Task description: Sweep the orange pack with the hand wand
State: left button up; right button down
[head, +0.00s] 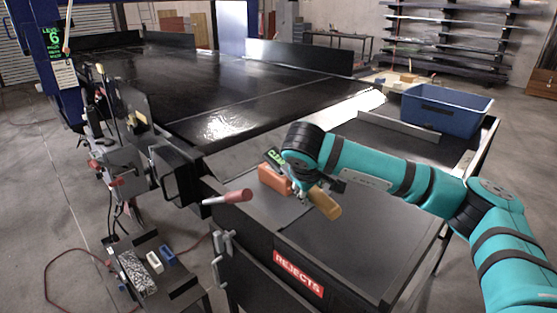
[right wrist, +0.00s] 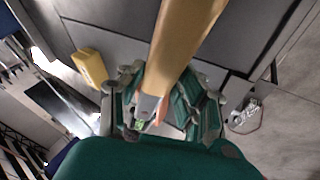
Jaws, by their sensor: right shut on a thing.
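The orange pack (head: 272,180) lies on the dark surface at the near end of the conveyor, just left of my right gripper. A small orange sliver also shows between the fingers in the right wrist view (right wrist: 159,112). My right gripper (head: 303,190) is shut on the hand wand (head: 325,203), whose yellow handle sticks out toward the lower right. The handle fills the upper middle of the right wrist view (right wrist: 188,35). Whether the wand touches the pack is hidden by the gripper. My left gripper is not in view.
A blue bin (head: 445,110) stands at the right. The REJECTS panel (head: 298,273) is in front. The dark belt (head: 225,85) behind is mostly clear.

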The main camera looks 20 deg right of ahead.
jog(key=shift+r, duration=0.2)
dwell(0.3)
notch_tip(320, 180, up, 6)
jog(key=p, duration=0.4)
jog(key=shift+f, duration=0.1)
